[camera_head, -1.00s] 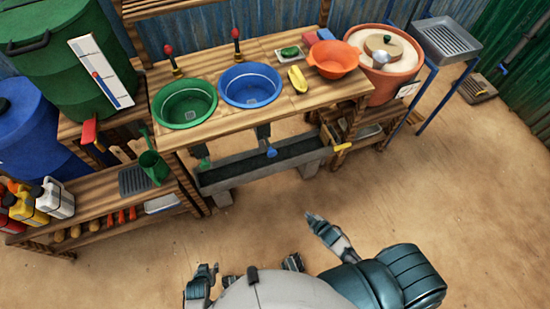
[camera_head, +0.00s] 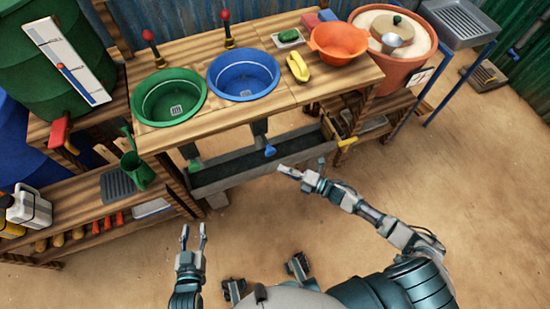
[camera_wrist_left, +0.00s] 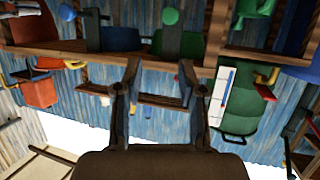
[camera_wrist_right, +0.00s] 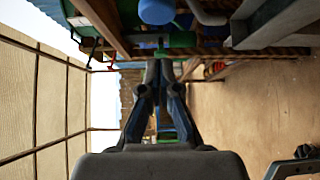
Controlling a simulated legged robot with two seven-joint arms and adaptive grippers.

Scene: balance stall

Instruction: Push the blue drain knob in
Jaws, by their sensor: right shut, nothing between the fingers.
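The blue drain knob (camera_head: 270,150) hangs at the front of the bench, below the blue basin (camera_head: 243,76). In the right wrist view the blue knob (camera_wrist_right: 157,11) is large at the top, above the fingertips. My right gripper (camera_head: 282,170) is shut and empty, its tips a little below and right of the knob in the head view, with a visible gap. It also shows in the right wrist view (camera_wrist_right: 158,68). My left gripper (camera_head: 193,230) is open and empty, low in front of the bench. The left wrist view also shows the blue knob (camera_wrist_left: 66,12).
A green knob (camera_head: 190,158) hangs left of the blue one, under the green basin (camera_head: 170,97). A yellow handle (camera_head: 346,142) sticks out on the right. The floor before the bench is clear.

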